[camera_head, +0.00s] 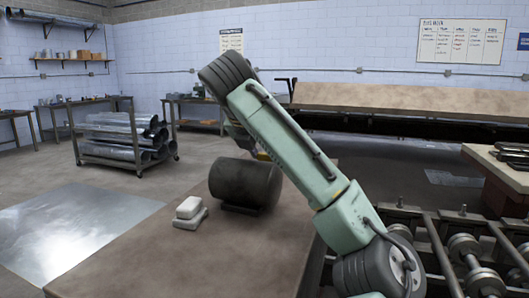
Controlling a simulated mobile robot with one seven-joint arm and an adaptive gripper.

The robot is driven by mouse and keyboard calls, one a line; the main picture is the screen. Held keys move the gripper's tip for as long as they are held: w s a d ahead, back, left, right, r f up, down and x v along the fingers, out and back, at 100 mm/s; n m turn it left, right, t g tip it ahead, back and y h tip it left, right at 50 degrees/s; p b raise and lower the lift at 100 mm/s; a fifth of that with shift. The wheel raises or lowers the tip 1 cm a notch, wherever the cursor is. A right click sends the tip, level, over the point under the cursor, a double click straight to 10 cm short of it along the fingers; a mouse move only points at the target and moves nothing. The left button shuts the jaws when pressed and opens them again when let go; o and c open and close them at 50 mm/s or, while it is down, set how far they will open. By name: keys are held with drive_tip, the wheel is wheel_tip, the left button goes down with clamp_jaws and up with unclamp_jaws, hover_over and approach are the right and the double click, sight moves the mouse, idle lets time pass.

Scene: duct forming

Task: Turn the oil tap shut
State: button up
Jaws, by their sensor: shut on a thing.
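A dark cylindrical drum (240,182) lies on its side on a low cradle (240,208) on the brown bench top (150,250). It is probably the oil container. I cannot make out the oil tap; the right end of the drum is behind my arm. My arm rises from the lower right to a bend at the upper middle, and its far part comes down behind the nearer link, towards the drum. My gripper is hidden behind the arm, so its jaws and anything in them cannot be seen.
Two pale blocks (188,213) lie stacked left of the drum. A shiny metal sheet (70,232) is at the far left. A forming machine with rollers (465,245) is at the right. A cart of metal ducts (125,138) stands behind. The bench's near left part is clear.

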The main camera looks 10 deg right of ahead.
drive_tip(key=o, duration=1.1)
drive_tip(key=shift+o, duration=0.2)
drive_tip(key=v, duration=1.2)
